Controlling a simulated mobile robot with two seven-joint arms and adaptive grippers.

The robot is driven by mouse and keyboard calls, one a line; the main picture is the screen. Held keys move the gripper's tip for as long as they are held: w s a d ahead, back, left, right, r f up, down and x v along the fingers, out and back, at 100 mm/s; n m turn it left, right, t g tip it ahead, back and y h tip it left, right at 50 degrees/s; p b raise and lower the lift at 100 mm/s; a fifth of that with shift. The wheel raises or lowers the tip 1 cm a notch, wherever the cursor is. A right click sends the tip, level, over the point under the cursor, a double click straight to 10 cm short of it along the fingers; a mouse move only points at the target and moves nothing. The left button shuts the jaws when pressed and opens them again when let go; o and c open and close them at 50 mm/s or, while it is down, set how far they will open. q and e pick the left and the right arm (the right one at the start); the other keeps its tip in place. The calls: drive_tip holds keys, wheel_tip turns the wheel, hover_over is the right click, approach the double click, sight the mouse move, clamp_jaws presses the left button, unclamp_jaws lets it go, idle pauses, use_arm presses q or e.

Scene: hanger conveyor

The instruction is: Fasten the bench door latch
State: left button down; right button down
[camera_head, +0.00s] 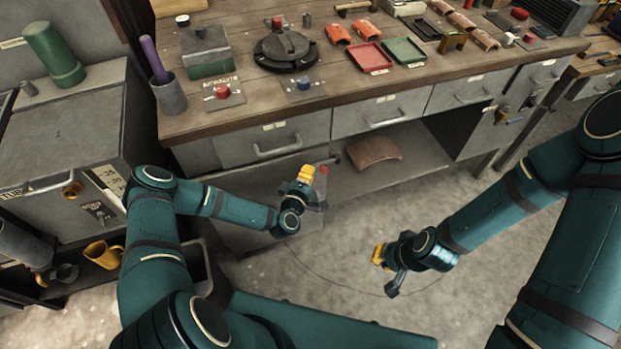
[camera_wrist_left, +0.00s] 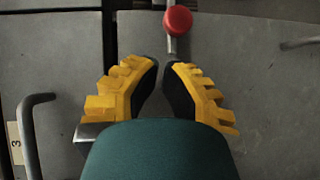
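The bench door (camera_head: 232,222) is the grey panel under the left drawer; it also fills most of the left wrist view (camera_wrist_left: 270,110). Its latch has a red knob (camera_head: 323,170) near the door's upper right corner. In the left wrist view the red knob (camera_wrist_left: 177,19) sits on a short grey rod, just beyond my fingertips. My left gripper (camera_head: 306,171) is in front of the latch, its yellow fingers drawn together, with only a narrow gap showing. I see nothing gripped in it. My right gripper (camera_head: 377,255) is over the floor, its yellow fingertips together, apart from the bench.
The bench top (camera_head: 340,95) holds trays, a round fixture and button boxes. An open shelf right of the door holds a brown curved piece (camera_head: 374,151). A drawer handle (camera_head: 277,147) juts out above the door. A grey cabinet (camera_head: 60,150) stands left. Floor between the grippers is clear.

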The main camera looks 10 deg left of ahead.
use_arm(q)
drive_tip(key=s+a+r+p, duration=0.1)
drive_tip(key=s+p, duration=0.1)
drive_tip(key=s, duration=0.8)
drive_tip(key=shift+a, duration=0.3)
drive_tip(key=shift+s, duration=0.1)
drive_tip(key=s+d+m+g+h, duration=0.4)
drive_tip(key=d+m+g+h, duration=0.1)
drive_tip(key=d+m+g, duration=0.3)
drive_tip(key=s+a+r+m+g+y, duration=0.1)
drive_tip(key=s+r+m+g, duration=0.4)
drive_tip(key=s, duration=0.5)
drive_tip(key=shift+a+m+g+y, duration=0.4)
drive_tip(key=shift+g+y, duration=0.4)
drive_tip(key=shift+g, duration=0.2)
